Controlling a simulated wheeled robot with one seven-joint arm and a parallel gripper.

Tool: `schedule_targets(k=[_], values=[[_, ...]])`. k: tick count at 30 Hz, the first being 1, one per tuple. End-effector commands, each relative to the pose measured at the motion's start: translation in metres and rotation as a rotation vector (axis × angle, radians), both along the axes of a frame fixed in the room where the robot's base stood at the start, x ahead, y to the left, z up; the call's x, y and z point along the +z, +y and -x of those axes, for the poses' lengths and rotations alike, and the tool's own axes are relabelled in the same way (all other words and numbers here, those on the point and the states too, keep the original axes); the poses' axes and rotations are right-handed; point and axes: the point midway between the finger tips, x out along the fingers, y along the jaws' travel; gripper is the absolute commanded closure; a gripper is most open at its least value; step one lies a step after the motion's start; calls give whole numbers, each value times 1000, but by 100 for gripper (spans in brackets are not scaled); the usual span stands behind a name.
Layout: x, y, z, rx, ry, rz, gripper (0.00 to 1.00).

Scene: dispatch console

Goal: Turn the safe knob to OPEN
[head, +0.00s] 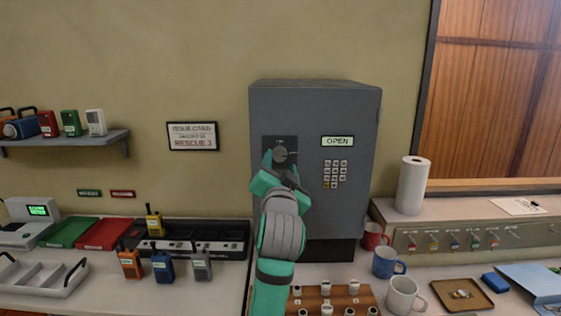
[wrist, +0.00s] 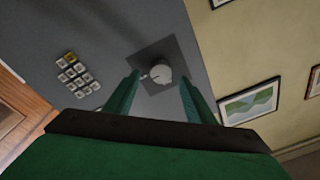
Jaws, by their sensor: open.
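The grey safe (head: 315,220) stands upright on the counter against the wall. Its round grey knob (head: 280,154) sits on a dark square plate on the upper left of the front; the knob also shows in the wrist view (wrist: 160,74). A small display (head: 338,141) on the safe reads OPEN. My green gripper (head: 281,163) is in front of the knob. In the wrist view its two fingers (wrist: 158,95) are apart, one to each side of the knob, with a gap around it. I cannot tell whether the fingertips reach past the knob's face.
A keypad (head: 335,174) is right of the knob. Radios and a black charger rack (head: 235,239) are at left; mugs (head: 404,296) and a wooden rack (head: 335,291) are in front of the safe. A paper towel roll (head: 412,185) stands at right.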

Motion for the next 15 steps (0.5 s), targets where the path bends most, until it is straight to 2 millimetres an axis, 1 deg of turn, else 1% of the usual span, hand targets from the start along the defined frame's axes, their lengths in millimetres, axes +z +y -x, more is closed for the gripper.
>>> schedule_targets(k=[1,6,10,15], values=[[-1,0,10,0,-2,1,50],[-4,0,42,-1,-3,1,50],[-6,0,60,0,-2,1,50],[-7,-1,73,-3,-3,0,50]])
